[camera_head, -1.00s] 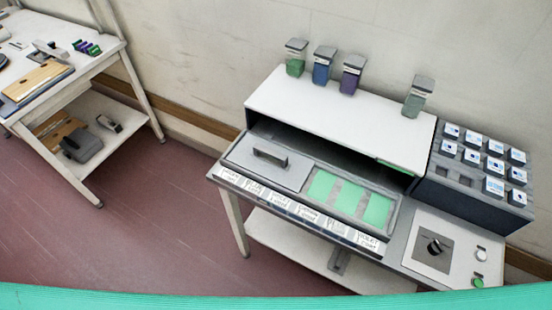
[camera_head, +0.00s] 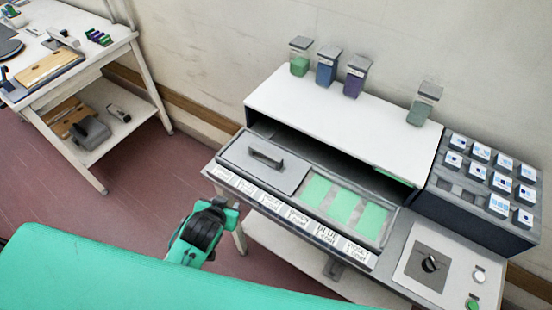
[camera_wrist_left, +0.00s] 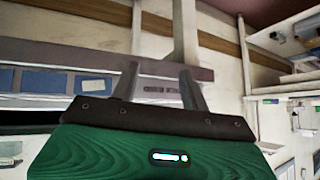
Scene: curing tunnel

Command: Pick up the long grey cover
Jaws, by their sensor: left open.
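The long grey cover (camera_head: 264,166) with a dark bar handle lies flat over the left part of the tray at the front of the white-topped unit. My left arm shows in teal and black at the bottom of the head view, below and left of the tray, but its fingers cannot be made out there. In the left wrist view, my left gripper (camera_wrist_left: 158,88) has its two fingers spread apart with nothing between them. The cover cannot be made out in that view. My right gripper is not in view.
Green panels (camera_head: 343,201) lie in the tray's right part, with labels along the front edge. Bottles (camera_head: 327,67) stand on the white top (camera_head: 335,125). A rack of small boxes (camera_head: 470,208) and a control panel (camera_head: 440,262) are at right. A second bench (camera_head: 88,63) is at left.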

